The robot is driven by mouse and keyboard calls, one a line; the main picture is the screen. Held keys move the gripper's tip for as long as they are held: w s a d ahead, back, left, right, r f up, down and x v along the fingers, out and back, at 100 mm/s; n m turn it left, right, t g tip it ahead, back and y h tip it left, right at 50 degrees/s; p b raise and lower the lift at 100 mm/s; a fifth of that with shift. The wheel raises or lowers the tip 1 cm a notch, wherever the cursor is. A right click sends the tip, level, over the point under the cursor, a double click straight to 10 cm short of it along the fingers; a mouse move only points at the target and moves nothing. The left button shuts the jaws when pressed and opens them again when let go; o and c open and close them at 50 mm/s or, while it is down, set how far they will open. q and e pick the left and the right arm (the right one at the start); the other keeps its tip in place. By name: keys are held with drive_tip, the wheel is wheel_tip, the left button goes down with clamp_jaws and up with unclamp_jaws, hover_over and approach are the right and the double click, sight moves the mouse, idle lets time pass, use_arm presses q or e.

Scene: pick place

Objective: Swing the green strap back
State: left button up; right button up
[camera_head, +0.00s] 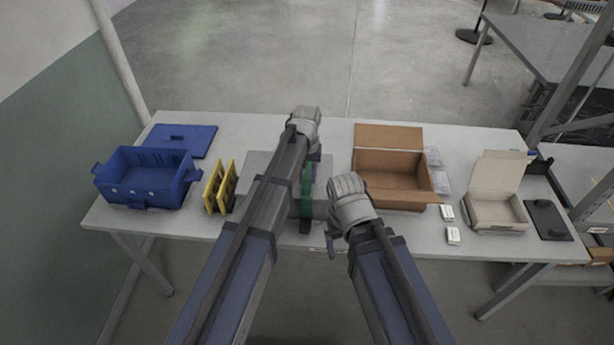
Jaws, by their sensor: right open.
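The green strap (307,185) runs front to back over a grey block (322,190) in the middle of the table, with a dark piece at its front end. My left arm covers the left part of the block. My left gripper (316,154) is above the back of the block, by the far end of the strap. Its fingers are mostly hidden behind its wrist and arm, so I cannot see whether they hold anything. My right gripper (333,241) is open, to the right of the block's front edge and near the front of the table, apart from the strap.
On the left are a blue bin (147,180), its blue lid (181,141) and a yellow rack (220,188). On the right are an open brown cardboard box (391,171), a smaller open box (496,205), small white boxes (453,236) and a black tray (548,220).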

use_arm(q)
clamp_jaws()
idle(0.8)
drive_tip(key=shift+r, duration=0.1)
